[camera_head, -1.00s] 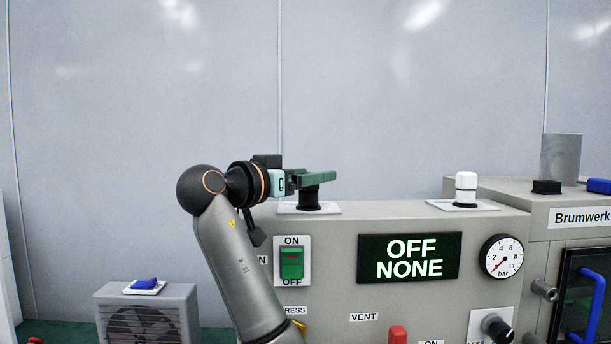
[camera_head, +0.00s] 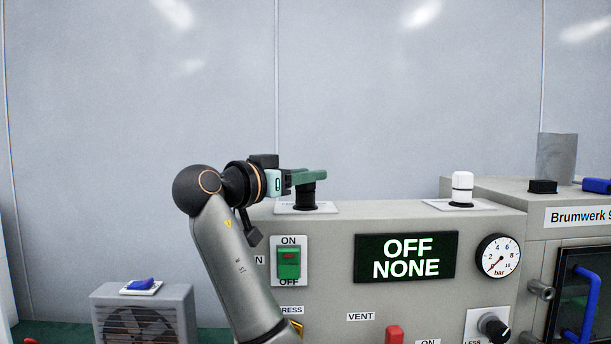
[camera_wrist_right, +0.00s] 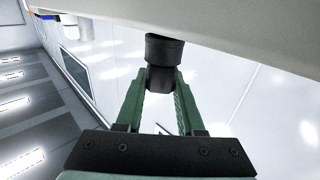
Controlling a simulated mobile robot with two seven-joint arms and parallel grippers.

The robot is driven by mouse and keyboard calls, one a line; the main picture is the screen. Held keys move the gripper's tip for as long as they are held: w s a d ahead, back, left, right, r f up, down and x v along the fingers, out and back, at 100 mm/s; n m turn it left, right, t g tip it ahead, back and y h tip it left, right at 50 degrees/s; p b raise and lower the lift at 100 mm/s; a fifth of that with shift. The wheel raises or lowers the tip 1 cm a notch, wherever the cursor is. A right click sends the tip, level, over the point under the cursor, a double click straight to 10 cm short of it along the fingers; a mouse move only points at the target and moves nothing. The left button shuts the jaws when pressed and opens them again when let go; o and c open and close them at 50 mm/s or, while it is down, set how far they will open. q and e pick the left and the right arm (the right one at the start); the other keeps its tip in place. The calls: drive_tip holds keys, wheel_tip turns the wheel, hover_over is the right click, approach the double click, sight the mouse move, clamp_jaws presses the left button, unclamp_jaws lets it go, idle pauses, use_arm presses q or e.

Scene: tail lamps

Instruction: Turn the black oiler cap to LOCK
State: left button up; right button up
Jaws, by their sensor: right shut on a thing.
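The black oiler cap (camera_head: 306,200) stands upright on a white plate (camera_head: 328,208) on top of the grey machine. In the right wrist view the black cap (camera_wrist_right: 163,50) sits between the two green fingers. My right gripper (camera_head: 314,176) comes in level from the left and is shut on the cap's upper part. In the right wrist view the fingertips of my right gripper (camera_wrist_right: 162,78) press on both sides of it. The writing on the plate is too small and partly hidden to read. My left gripper is not in view.
A white cap (camera_head: 462,188) stands on another plate to the right. The display (camera_head: 406,257) on the front panel reads OFF NONE. A green rocker switch (camera_head: 289,262) and a pressure gauge (camera_head: 497,256) are on the panel. A raised cabinet (camera_head: 500,186) stands at the right.

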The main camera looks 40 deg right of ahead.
clamp_jaws()
drive_tip(key=shift+r+m+g+p, duration=0.1)
drive_tip(key=shift+m+g+p, duration=0.3)
drive_tip(key=shift+g+p, duration=0.25)
drive_tip(key=shift+m+g+p, duration=1)
drive_tip(key=shift+g+p, duration=0.55)
drive_tip(key=shift+p, duration=0.05)
drive_tip(key=shift+f, duration=0.2)
drive_tip(key=o, duration=0.9)
unclamp_jaws()
